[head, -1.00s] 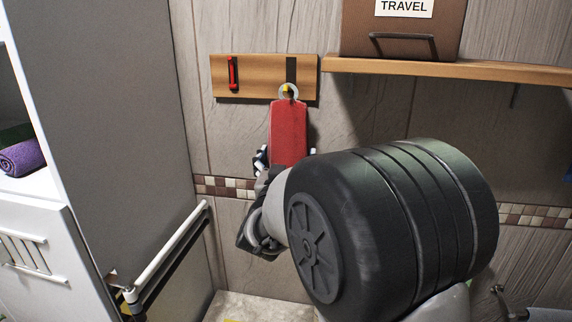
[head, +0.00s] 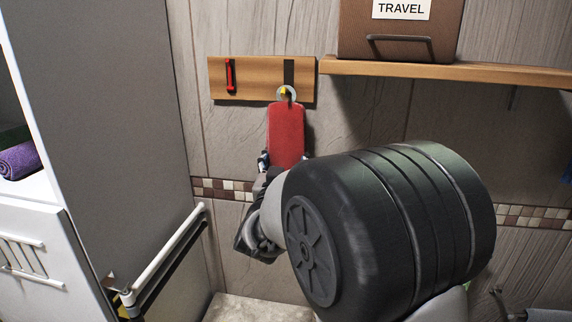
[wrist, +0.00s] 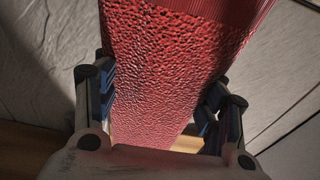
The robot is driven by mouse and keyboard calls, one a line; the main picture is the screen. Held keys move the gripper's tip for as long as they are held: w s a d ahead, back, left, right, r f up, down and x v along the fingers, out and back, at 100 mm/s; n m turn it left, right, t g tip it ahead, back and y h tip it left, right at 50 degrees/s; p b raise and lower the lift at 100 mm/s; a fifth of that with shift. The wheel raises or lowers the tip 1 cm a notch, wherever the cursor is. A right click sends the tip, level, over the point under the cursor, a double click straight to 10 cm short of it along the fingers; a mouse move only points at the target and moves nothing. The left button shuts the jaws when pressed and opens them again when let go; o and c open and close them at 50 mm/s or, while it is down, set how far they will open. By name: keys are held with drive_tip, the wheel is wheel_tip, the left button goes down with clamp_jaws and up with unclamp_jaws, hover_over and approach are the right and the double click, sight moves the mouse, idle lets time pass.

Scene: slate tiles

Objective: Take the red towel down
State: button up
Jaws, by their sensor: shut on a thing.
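The red towel (head: 286,134) hangs flat and upright from a pale ring at the wooden hook board (head: 222,80). The ring is still at the dark hook strip on the right of the board. My gripper (head: 284,161) is shut on the lower part of the towel, one finger at each side edge. In the wrist view the ribbed red towel (wrist: 165,60) fills the space between the fingers of my gripper (wrist: 158,100). The towel's lower end is hidden behind my gripper and arm in the head view.
A wooden shelf (head: 500,73) with a brown TRAVEL box (head: 400,25) juts out right of the board. A red hook (head: 230,75) on the board's left is empty. A tall grey-sided cabinet (head: 95,100) and a white rail (head: 170,248) stand at left.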

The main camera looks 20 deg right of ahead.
drive_tip(key=shift+r, duration=0.15)
drive_tip(key=shift+r, duration=0.3)
drive_tip(key=r+v, duration=0.2)
drive_tip(key=v, duration=1.5)
drive_tip(key=shift+s+a+r, duration=0.3)
drive_tip(key=shift+s+r, duration=0.2)
drive_tip(key=shift+r, duration=0.15)
drive_tip(key=shift+w, duration=0.1)
